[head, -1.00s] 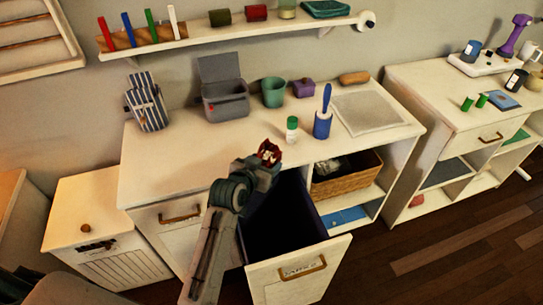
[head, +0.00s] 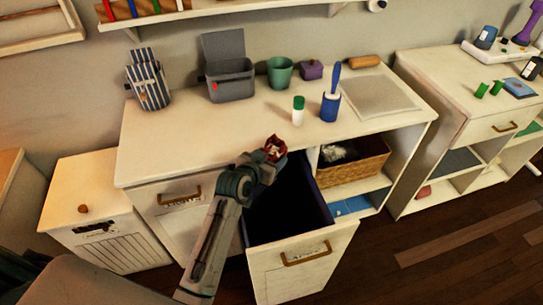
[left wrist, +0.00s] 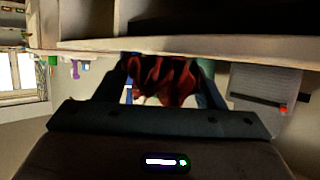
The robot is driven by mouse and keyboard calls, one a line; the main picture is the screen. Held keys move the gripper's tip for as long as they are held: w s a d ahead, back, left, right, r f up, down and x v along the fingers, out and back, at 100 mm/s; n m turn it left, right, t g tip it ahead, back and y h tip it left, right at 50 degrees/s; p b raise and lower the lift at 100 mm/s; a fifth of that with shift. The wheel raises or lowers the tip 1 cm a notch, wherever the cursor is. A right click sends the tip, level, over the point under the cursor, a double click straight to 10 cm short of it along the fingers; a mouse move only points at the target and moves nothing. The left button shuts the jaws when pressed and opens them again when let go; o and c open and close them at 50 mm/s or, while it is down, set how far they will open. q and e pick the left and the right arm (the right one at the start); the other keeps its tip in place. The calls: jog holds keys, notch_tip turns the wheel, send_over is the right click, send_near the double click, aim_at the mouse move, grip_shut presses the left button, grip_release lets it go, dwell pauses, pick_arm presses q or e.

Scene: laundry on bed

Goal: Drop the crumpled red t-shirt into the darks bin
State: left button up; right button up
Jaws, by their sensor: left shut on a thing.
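The crumpled red t-shirt (left wrist: 162,82) hangs bunched between the fingers of my left gripper (head: 268,157), which is shut on it. In the head view only a small dark red tuft (head: 276,147) shows at the gripper's tip. A pull-out bin with a dark inside (head: 287,205) stands open in the cabinet; the lettering on its white front (head: 305,268) is too small to read surely. In the head view the gripper appears over the bin's back left end, by the counter's front edge; its exact height is unclear. My right gripper is out of view.
The counter (head: 215,130) holds a striped bag (head: 150,85), a grey lidded box (head: 230,80), a green cup (head: 280,72), a green-capped bottle (head: 298,112) and a blue lint roller (head: 330,105). A closed front (head: 178,205) is left of the bin, and a wicker basket (head: 355,165) right.

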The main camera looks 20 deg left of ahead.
pick_arm(q)
jog(key=shift+s, duration=0.15)
jog(key=shift+r, duration=0.1)
jog(key=o, duration=1.1)
jog(key=shift+s+d, duration=0.1)
jog(key=shift+d, duration=0.05)
jog(key=shift+s, duration=0.15)
jog(key=b+v, duration=0.1)
jog(key=v, duration=0.9)
jog(key=shift+s+r, duration=0.15)
jog(key=shift+s, duration=0.15)
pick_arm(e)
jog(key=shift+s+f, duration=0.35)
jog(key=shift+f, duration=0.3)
